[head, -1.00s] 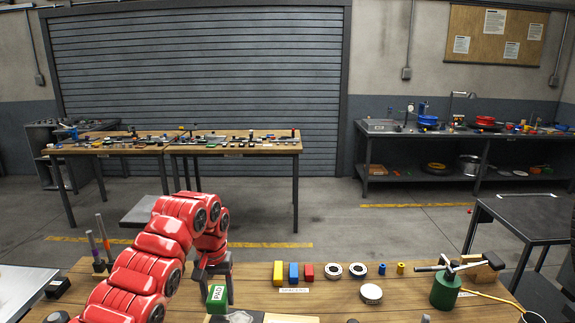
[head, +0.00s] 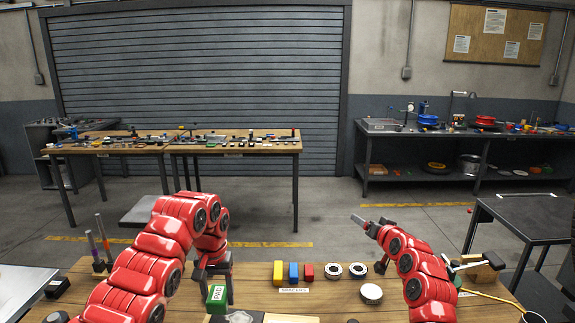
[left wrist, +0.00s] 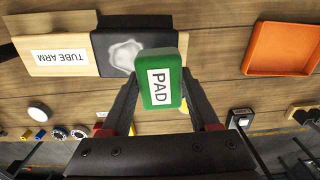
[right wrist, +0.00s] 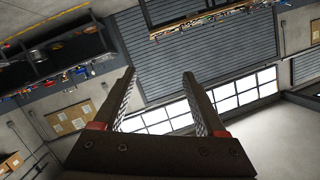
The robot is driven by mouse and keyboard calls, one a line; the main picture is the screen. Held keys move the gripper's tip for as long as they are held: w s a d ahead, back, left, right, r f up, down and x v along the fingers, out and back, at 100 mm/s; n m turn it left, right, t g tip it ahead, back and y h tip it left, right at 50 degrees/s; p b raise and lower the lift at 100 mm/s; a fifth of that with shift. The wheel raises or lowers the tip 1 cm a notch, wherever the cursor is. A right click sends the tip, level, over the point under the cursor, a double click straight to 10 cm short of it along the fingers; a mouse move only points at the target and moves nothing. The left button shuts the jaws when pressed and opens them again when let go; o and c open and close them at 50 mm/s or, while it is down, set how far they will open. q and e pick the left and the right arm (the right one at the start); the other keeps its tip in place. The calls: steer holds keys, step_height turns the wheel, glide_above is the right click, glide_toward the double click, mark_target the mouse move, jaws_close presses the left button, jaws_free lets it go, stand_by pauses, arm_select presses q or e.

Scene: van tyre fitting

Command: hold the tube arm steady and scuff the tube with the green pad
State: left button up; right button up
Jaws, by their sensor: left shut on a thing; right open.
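The green pad (head: 217,296), labelled PAD, is held in my left gripper (head: 214,283) above the workbench. It also shows between the fingers in the left wrist view (left wrist: 160,82). The tube arm (left wrist: 55,57) is a light wooden block with a TUBE ARM label. The black tube (left wrist: 112,48) with a pale grey patch lies against it, close beyond the pad in that view; I cannot tell whether the pad touches it. My right gripper (head: 366,223) is raised at the right of the head view, well away from the tube. Its fingers are apart and empty in the right wrist view (right wrist: 160,95).
Yellow, blue and red blocks (head: 294,272) and rings (head: 333,271) stand along the bench's far side. A white disc (head: 371,293) lies nearer. An orange tray (left wrist: 283,48) sits on the bench. My right arm covers part of the bench's right side.

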steer(key=s+a+f+n+g+y, duration=0.25)
steer(key=s+a+g, duration=0.2)
steer(key=a, duration=0.35)
steer(key=s+f+g+h, duration=0.1)
steer(key=s+f+g, duration=0.1)
steer(key=s, duration=0.4)
steer(key=s+f+n+g+h, duration=0.1)
steer(key=s+f+g+h, duration=0.1)
steer(key=s+g, duration=0.3)
steer(key=s+f+n+g+h, duration=0.1)
steer(key=s+f+g+h, duration=0.1)
steer(key=s, duration=0.5)
steer(key=shift+s+d+f+g, duration=0.3)
steer(key=shift+g, duration=0.35)
steer(key=shift+s+f, duration=0.15)
steer(key=shift+f, duration=5.85)
steer(key=shift+c, duration=0.3)
jaws_close()
